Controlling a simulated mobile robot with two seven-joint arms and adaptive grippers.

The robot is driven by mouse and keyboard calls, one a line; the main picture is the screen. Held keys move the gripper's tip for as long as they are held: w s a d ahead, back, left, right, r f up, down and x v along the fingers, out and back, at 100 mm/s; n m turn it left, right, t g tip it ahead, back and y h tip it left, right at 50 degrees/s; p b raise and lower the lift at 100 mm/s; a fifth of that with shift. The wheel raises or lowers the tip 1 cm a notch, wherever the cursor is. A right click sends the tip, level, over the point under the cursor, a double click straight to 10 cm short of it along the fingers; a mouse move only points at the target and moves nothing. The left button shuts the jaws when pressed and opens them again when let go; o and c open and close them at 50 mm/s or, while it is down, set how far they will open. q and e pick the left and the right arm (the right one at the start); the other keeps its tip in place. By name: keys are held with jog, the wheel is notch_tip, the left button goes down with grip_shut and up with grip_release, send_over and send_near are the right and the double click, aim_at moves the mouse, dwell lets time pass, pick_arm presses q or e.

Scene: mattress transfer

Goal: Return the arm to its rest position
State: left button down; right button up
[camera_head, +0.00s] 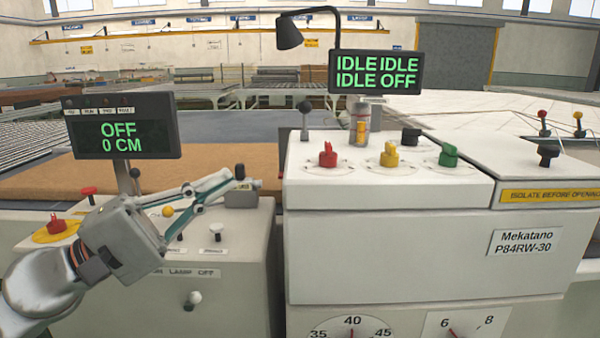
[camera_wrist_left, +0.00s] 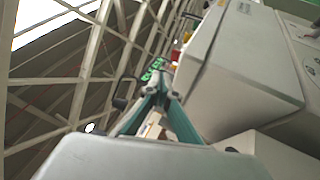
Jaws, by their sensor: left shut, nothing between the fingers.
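My left arm comes in from the lower left in the head view. My left gripper (camera_head: 246,184) is shut and empty, held above the low control box with its fingers pointing right. It also shows in the left wrist view (camera_wrist_left: 152,88), with its fingers together. The left gripper partly hides the top of the low control box (camera_head: 215,290). My right gripper is not in either view.
A taller white console (camera_head: 390,250) with red (camera_head: 327,155), yellow (camera_head: 389,155) and green (camera_head: 448,155) knobs stands right of the gripper. A display reading OFF 0 CM (camera_head: 122,127) stands behind my left arm. A brown board (camera_head: 60,176) lies behind.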

pick_arm(q)
jog(key=s+a+f+m+t+y, duration=0.2)
jog(key=f+m+y, duration=0.2)
jog(key=f+m, duration=0.6)
jog(key=s+a+f+m+t+y, duration=0.1)
jog(key=a+f+m+t+y, duration=0.2)
jog(key=f+m, duration=0.8)
jog(key=s+a+f+m+t+y, duration=0.15)
jog(key=f+m+y, duration=0.35)
jog(key=f+m, duration=0.5)
jog(key=s+a+f+n+g+y, duration=0.1)
jog(key=s+f+n+g+y, duration=0.45)
jog(key=s+f+n, duration=1.5)
jog(key=shift+g, duration=0.5)
jog(key=shift+s+a+r+p, duration=0.15)
jog(key=shift+s+r+p, duration=0.35)
jog(key=shift+p, duration=1.85)
jog(key=shift+s+a+r+p, duration=0.15)
jog(key=shift+r+p, duration=0.65)
jog(key=shift+p, duration=1.6)
jog(key=shift+s+a+r+p, duration=0.15)
jog(key=shift+s+r+p, duration=0.35)
jog(key=shift+p, duration=1.85)
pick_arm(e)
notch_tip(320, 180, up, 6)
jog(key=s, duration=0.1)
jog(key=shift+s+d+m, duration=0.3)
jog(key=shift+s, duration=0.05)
